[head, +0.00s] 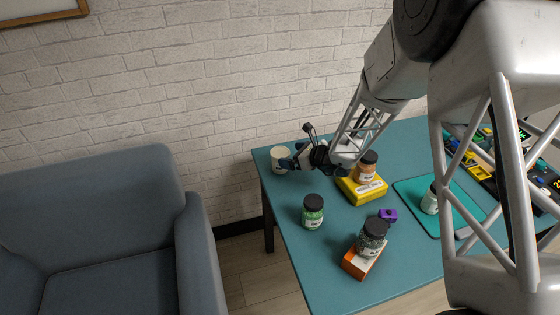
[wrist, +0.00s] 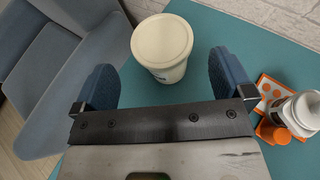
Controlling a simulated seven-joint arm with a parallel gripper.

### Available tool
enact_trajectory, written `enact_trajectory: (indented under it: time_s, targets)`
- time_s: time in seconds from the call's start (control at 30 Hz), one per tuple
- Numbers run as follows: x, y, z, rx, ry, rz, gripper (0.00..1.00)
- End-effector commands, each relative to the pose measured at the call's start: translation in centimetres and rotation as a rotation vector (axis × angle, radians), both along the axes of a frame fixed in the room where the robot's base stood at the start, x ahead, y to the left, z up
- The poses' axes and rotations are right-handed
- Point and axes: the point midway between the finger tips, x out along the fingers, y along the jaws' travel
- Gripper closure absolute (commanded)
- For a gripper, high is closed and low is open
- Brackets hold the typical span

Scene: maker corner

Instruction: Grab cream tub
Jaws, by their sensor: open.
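The cream tub (wrist: 162,45) is a pale round tub with a flat lid, standing upright on the teal table. In the wrist view it sits ahead of my gripper (wrist: 164,78), between the lines of its two blue fingers, with a gap on each side. The fingers are spread and hold nothing. In the head view the tub (head: 280,157) stands at the table's far left corner, with my gripper (head: 295,160) close on its right, partly covering it.
A green jar (head: 313,212), a jar on a yellow box (head: 362,189), a dark jar on an orange box (head: 358,262) and a purple block (head: 388,215) stand nearby. In the wrist view, a white bottle (wrist: 302,112) is right of my gripper. A brick wall (head: 240,100) rises behind.

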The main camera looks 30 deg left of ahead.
Motion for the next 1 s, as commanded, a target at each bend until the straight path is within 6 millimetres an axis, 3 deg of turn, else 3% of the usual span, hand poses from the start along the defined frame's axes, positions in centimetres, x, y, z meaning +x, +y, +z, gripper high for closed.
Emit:
enact_trajectory:
  time_s: [0.27, 0.73, 1.0]
  targets:
    - [0.1, 0.4, -0.2, 0.0, 0.0, 0.001, 0.01]
    - [0.7, 4.0, -2.0, -0.001, 0.0, 0.0, 0.01]
    - [0.8, 4.6, -2.2, 0.0, 0.0, -0.001, 0.01]
